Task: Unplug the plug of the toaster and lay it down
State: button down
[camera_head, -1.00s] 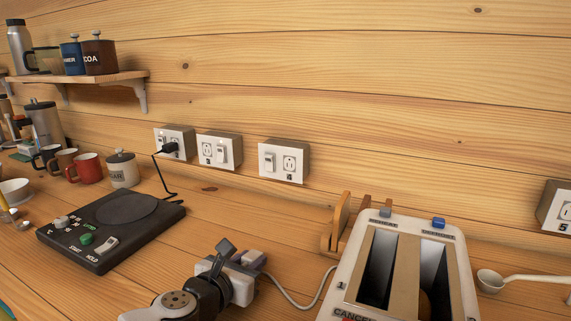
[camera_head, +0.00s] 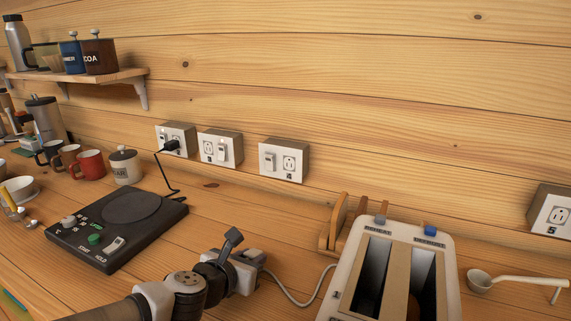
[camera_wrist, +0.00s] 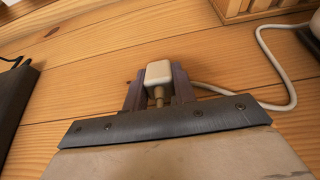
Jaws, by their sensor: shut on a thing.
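The toaster (camera_head: 394,268) is white with two slots and stands at the lower right in the head view. Its pale cord (camera_head: 300,301) runs left from it toward my gripper (camera_head: 258,263). In the wrist view the white plug (camera_wrist: 158,72) sits between the two dark fingers of my gripper (camera_wrist: 159,92), which is shut on it. The cord (camera_wrist: 275,62) shows there too, curving from the right to behind the fingers. The plug is out of any outlet, just above or at the wooden counter; I cannot tell whether it touches. In the head view my wrist hides most of it.
Outlet boxes (camera_head: 284,160) line the wall; a black plug (camera_head: 171,146) is in the left one. A black hotplate (camera_head: 117,227) lies left of my arm. Mugs (camera_head: 90,163) stand behind it. A wooden rack (camera_head: 338,225) and a ladle (camera_head: 480,281) flank the toaster.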

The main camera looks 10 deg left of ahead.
jog(key=shift+d+r+g+p, duration=0.15)
jog(key=shift+g+p, duration=0.25)
jog(key=shift+p, duration=0.4)
